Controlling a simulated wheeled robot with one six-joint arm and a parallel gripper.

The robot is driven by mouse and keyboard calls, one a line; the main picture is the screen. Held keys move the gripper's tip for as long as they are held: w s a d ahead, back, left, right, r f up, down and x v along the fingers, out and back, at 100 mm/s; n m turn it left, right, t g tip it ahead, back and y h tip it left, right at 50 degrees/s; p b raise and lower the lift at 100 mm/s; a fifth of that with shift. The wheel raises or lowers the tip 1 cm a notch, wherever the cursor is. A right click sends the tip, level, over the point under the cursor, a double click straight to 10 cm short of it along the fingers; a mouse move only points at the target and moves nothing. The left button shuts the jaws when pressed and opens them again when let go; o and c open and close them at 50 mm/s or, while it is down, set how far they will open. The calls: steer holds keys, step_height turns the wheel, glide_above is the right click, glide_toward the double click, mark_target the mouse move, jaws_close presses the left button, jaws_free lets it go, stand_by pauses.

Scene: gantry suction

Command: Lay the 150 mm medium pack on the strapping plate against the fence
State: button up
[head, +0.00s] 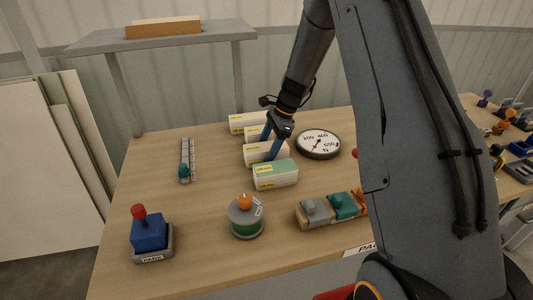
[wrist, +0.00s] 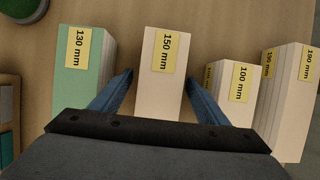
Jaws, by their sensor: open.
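The 150 mm pack (wrist: 160,85) is a white block with a yellow label, upright between my open gripper's (wrist: 159,76) two blue fingers in the wrist view. A narrow gap shows on each side of its far end. In the head view my gripper (head: 268,146) points down at this pack (head: 262,154), which stands on the table in a row of packs. I cannot clearly pick out the strapping plate or its fence; my arm hides part of the table.
The green-sided 130 mm pack (wrist: 82,70) stands left of it; the 100 mm pack (wrist: 232,85) and 190 mm pack (wrist: 287,90) stand right.

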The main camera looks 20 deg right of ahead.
steer(key=c, duration=1.4)
steer(key=shift+r, duration=0.1)
